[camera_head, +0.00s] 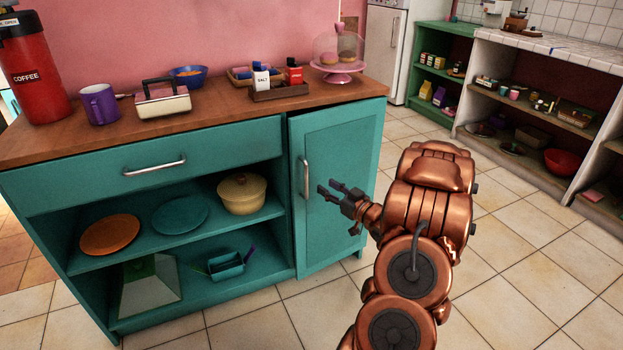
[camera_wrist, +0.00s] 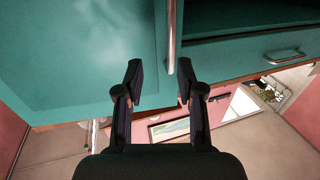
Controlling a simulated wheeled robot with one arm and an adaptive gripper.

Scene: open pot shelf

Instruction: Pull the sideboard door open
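The teal sideboard (camera_head: 225,152) has a wooden top, a drawer, open shelves and a door (camera_head: 345,160) at its right end. The door looks shut or nearly so; I cannot tell if there is a small gap. Its upright metal handle (camera_head: 305,178) is near the door's left edge. My gripper (camera_head: 326,189) is open and empty, just right of the handle in the head view. In the wrist view the open fingertips (camera_wrist: 160,78) point at the door, and the handle (camera_wrist: 171,38) lies ahead between their lines, nearer the right finger.
A drawer handle (camera_head: 155,167) is left of the door. The shelves hold plates, a yellow pot (camera_head: 242,194) and other items. A cake stand (camera_head: 338,70) and a red coffee dispenser (camera_head: 35,75) stand on top. The tiled floor (camera_head: 500,270) on the right is clear.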

